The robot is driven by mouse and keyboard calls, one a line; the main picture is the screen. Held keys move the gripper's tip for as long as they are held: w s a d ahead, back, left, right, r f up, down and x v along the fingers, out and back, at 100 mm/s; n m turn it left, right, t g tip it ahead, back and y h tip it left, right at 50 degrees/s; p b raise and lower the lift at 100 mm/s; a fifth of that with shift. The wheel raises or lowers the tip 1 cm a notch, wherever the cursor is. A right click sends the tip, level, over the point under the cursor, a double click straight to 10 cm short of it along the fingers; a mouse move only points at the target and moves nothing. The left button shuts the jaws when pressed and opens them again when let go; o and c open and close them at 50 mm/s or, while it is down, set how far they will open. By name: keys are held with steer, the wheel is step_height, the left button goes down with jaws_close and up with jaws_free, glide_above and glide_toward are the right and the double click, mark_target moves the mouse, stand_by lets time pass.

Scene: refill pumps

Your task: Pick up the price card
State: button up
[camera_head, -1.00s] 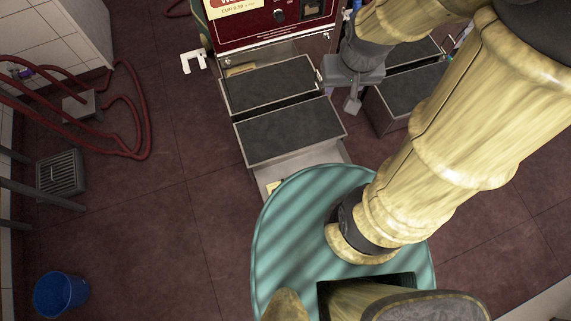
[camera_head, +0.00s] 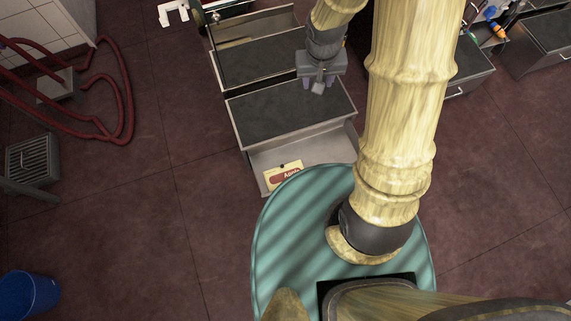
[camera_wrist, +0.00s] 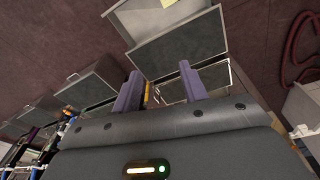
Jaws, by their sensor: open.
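The price card (camera_head: 283,176) is a small cream card with a red label that seems to read "Apple". It lies in the lowest, open metal tray (camera_head: 325,148) of the stepped cabinet, just beyond the rim of my teal base. In the wrist view, a pale bit at the top edge (camera_wrist: 168,3) may be the card. My gripper (camera_head: 318,88) is above the dark-topped steps, farther out than the card and apart from it. The wrist view shows its two purple fingers (camera_wrist: 160,84) spread with nothing held between them.
Dark-topped steps (camera_head: 290,115) rise behind the tray. Another metal drawer unit (camera_head: 470,70) stands to the right. Red hoses (camera_head: 125,100), a grey grate box (camera_head: 32,158) and a blue bucket (camera_head: 28,295) are at the left. The floor between is clear.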

steer(key=w+a+f+b, duration=0.2)
steer(key=f+b, duration=0.6)
steer(key=f, duration=0.5)
steer(key=w+a+f+b, duration=0.1)
steer(key=a+f+b, duration=0.1)
steer(key=f+b, duration=0.75)
steer(key=g+b, duration=0.2)
steer(key=b, duration=1.2)
glide_above(282, 166)
step_height(282, 166, down, 31)
steer(key=shift+r, duration=0.2)
steer(key=shift+s+d, duration=0.1)
steer(key=shift+d, duration=0.05)
step_height(282, 166, down, 12)
steer(key=b, duration=0.7)
steer(key=shift+f+b, duration=0.1)
steer(key=shift+b, duration=0.2)
step_height(282, 166, down, 5)
steer(key=b, duration=0.4)
steer(key=shift+f, duration=0.15)
